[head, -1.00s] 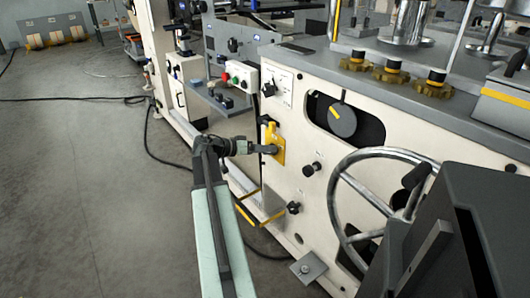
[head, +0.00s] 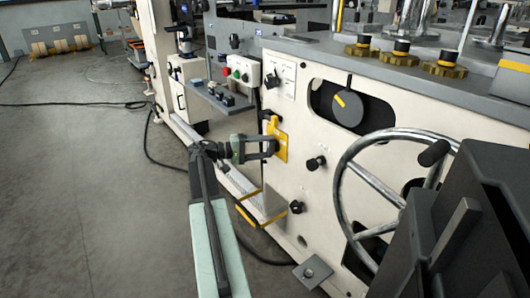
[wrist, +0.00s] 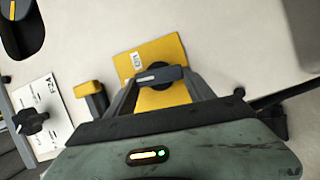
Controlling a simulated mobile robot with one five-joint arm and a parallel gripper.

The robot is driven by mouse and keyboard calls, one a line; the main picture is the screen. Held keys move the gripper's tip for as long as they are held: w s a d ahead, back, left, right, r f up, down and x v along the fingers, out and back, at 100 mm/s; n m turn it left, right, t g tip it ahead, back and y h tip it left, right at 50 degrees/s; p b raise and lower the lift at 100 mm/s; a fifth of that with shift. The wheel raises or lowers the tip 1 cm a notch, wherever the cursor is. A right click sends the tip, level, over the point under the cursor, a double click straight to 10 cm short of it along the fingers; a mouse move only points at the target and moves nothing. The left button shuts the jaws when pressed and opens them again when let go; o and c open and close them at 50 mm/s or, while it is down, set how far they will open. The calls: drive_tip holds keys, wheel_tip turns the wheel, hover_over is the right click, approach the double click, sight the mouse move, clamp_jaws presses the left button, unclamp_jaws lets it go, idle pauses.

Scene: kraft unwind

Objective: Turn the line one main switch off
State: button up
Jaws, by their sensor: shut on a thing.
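The handle lies roughly across the plate in the wrist view. In the head view the yellow plate (head: 282,145) shows at the panel's left part, and the handle is largely hidden behind the fingers. My gripper (head: 272,147) reaches it from the left. In the wrist view my gripper (wrist: 160,88) has one finger at each end of the handle and is shut on it. A small tag on the plate is too small to read.
A black dial with a yellow mark (head: 347,107), a knob on a white label (head: 270,83) and a black knob (head: 316,163) sit on the same panel. A handwheel (head: 345,190) stands out at the right. A yellow-edged step (head: 262,207) is below.

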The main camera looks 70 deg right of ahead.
drive_tip(key=shift+f+n+g+b, duration=0.25)
drive_tip(key=shift+n+g+b, duration=0.05)
drive_tip(key=shift+n+b, duration=0.2)
drive_tip(key=shift+r, duration=0.1)
drive_tip(key=o, duration=1.4)
drive_tip(key=v, duration=0.7)
drive_tip(key=shift+w+a, duration=0.25)
drive_tip(key=shift+w, duration=0.05)
drive_tip(key=shift+n, duration=0.3)
